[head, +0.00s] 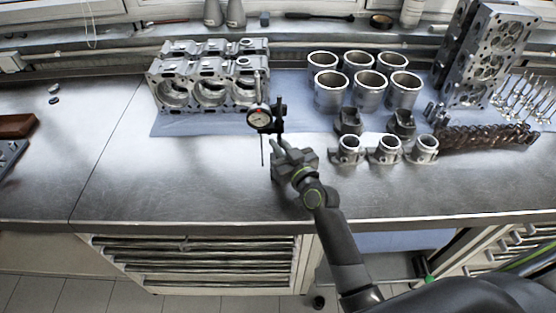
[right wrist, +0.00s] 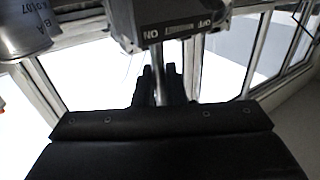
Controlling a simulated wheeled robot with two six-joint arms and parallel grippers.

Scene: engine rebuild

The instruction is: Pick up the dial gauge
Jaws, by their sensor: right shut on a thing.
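My right gripper (head: 280,143) is at the lower part of this holder, just right of the gauge. In the right wrist view my gripper's fingers (right wrist: 164,86) are shut around a slim metal rod (right wrist: 160,82). A dark block marked ON and OFF (right wrist: 172,22) is beyond the fingertips. Whether the assembly touches the bench is hard to tell. My left gripper is not in view.
The engine block (head: 210,82) stands behind the gauge on a blue mat (head: 180,125). The metal bench (head: 180,180) is clear at front left.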

